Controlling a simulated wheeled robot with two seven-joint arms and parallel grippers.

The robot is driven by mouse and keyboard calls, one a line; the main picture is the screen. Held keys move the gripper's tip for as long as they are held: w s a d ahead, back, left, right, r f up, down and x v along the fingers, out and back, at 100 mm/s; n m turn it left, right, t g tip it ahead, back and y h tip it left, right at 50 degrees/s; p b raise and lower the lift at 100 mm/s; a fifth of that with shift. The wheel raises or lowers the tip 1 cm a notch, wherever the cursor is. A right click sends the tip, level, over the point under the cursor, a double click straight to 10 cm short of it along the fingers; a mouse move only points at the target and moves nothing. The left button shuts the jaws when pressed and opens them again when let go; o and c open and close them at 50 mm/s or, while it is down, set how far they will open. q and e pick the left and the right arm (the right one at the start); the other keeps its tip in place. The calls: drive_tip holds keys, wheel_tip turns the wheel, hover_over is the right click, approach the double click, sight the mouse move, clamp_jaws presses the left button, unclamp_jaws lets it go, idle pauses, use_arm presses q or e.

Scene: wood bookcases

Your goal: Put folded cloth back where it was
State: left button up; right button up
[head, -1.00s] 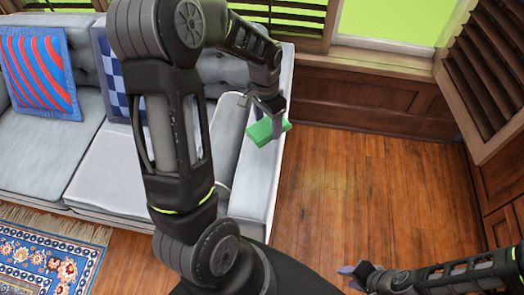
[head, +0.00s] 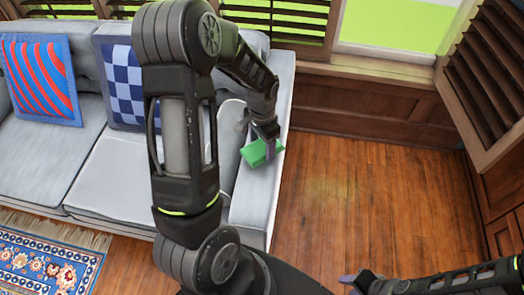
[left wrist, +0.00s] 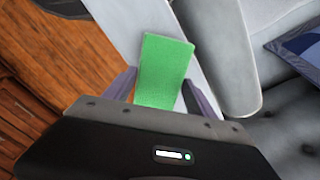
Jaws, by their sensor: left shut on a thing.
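The folded cloth is a small green block (head: 260,152) at the right arm of the grey sofa in the head view. It also shows between the fingers in the left wrist view (left wrist: 164,70). My left gripper (head: 269,150) is shut on the cloth, over the sofa's armrest (head: 255,190). I cannot tell whether the cloth touches the armrest. The fingers (left wrist: 160,92) sit on both sides of the cloth in the left wrist view. My right gripper (head: 355,280) is low at the bottom right, over the floor, with its fingertips too small to judge.
The grey sofa (head: 110,175) carries a red-and-blue striped cushion (head: 40,80) and a blue checked cushion (head: 122,85). A patterned rug (head: 45,262) lies in front. The wooden floor (head: 350,200) right of the sofa is clear, up to wood panelling and shutters.

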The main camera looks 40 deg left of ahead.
sight(262, 147)
use_arm(q)
drive_tip(key=shift+f, duration=1.85)
drive_tip(key=o, duration=1.2)
drive_tip(key=shift+r, duration=0.1)
wheel_tip(262, 147, up, 12)
drive_tip(key=shift+f, duration=0.1)
